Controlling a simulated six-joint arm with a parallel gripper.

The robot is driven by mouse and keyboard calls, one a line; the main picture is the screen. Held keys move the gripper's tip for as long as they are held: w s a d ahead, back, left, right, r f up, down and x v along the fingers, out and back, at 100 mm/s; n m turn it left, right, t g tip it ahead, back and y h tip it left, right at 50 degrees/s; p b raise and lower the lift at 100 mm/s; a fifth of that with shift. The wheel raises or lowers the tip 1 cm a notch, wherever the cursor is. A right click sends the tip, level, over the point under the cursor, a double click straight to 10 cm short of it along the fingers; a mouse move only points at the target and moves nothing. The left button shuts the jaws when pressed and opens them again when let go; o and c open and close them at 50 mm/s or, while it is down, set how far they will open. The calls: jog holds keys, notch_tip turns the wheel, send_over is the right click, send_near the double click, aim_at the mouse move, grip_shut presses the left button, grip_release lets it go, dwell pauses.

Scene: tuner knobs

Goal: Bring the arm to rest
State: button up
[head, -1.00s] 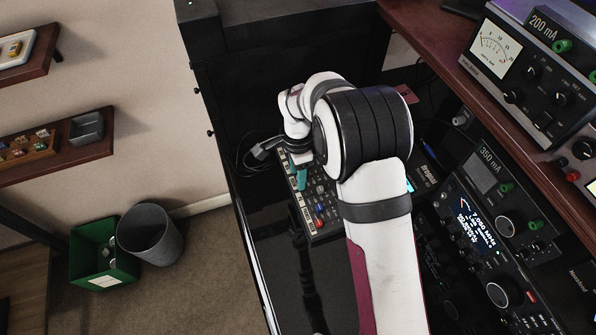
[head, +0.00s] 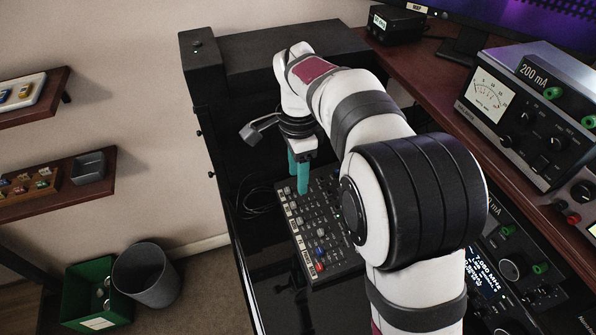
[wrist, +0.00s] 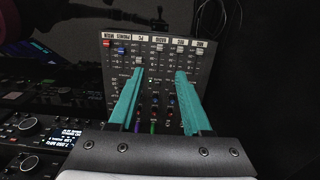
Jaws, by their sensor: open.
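My gripper (head: 298,173) has two teal fingers and points down above the far left part of the black mixer panel (head: 325,233). In the wrist view my gripper (wrist: 159,98) shows its two fingers spread apart with nothing between them. The mixer panel (wrist: 157,62) lies beyond the fingertips there, with rows of small knobs and sliders, some with blue and red caps. I cannot tell how far the fingertips are above the panel. My white and black arm hides the panel's right side in the head view.
A radio (head: 487,287) with a lit display stands right of the mixer. A meter box (head: 495,105) sits on the brown shelf (head: 420,75). A black cable (head: 255,195) lies left of the mixer. A grey bin (head: 146,277) and green bin (head: 93,295) stand on the floor at left.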

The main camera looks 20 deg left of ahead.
jog(key=s+d+r+n+y, duration=0.1)
jog(key=s+d+r, duration=0.2)
jog(key=s+d, duration=0.55)
jog(key=s+d+r+n, duration=0.1)
jog(key=s+d+r, duration=0.25)
jog(key=d, duration=0.95)
jog(key=s+d+f, duration=0.2)
jog(key=s, duration=0.3)
jog(key=s+d+f+n, duration=0.1)
jog(key=s+f, duration=0.1)
jog(key=s, duration=0.4)
jog(key=shift+d+f+y, duration=0.35)
jog(key=shift+d+y, duration=0.05)
